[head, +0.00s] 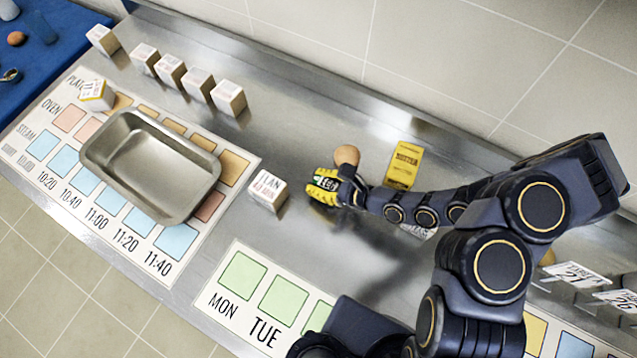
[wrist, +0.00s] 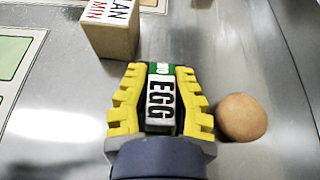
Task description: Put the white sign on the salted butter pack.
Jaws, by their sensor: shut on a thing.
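My gripper (head: 325,185) has yellow fingers and is shut on a small white and green block marked EGG (wrist: 160,100), low over the steel counter. A yellow pack marked BUTTER (head: 404,163) lies right of the gripper, apart from it; I cannot read whether it is salted. White signs with dark print, one reading 21 (head: 579,274) and another beside it (head: 618,299), stand at the lower right, beyond my arm. A white printed thing (head: 418,231) is mostly hidden under my arm. Neither the pack nor the signs show in the wrist view.
A brown egg-like ball (head: 346,155) sits close beside the gripper, also in the wrist view (wrist: 241,117). A FLAN block (head: 267,190) stands left of it. A steel pan (head: 150,165) covers part of the time chart. Several white blocks (head: 170,70) line the back. The back middle counter is clear.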

